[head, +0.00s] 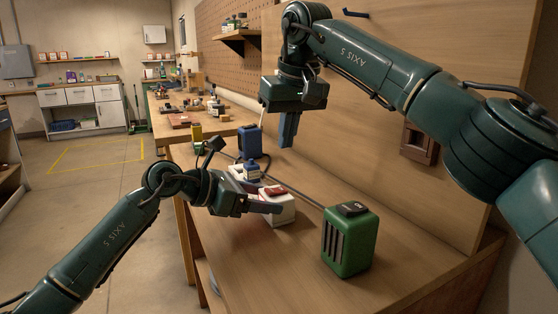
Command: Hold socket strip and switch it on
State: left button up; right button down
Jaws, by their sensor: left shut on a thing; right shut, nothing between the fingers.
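The white socket strip (285,216) lies on the wooden workbench, with a red switch (276,190) on its near end and a blue plug (252,172) standing on it farther back. My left gripper (268,207) is shut on the socket strip from its left side and hides part of it. My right gripper (287,136) points down above the bench, shut and empty, above and behind the red switch and apart from it. Whether the switch is pressed is too small to tell.
A green box with a black top (348,243) stands near the front right. A dark blue box (250,140) and a yellow item (196,132) stand behind the strip. A dark cable crosses the bench.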

jog(key=v, duration=0.5)
jog(key=shift+w+d, duration=0.15)
jog(key=shift+d, duration=0.25)
pick_arm(q)
jog(key=o, duration=1.4)
jog(key=shift+c, duration=0.2)
pick_arm(e)
jog(key=shift+f, duration=0.1)
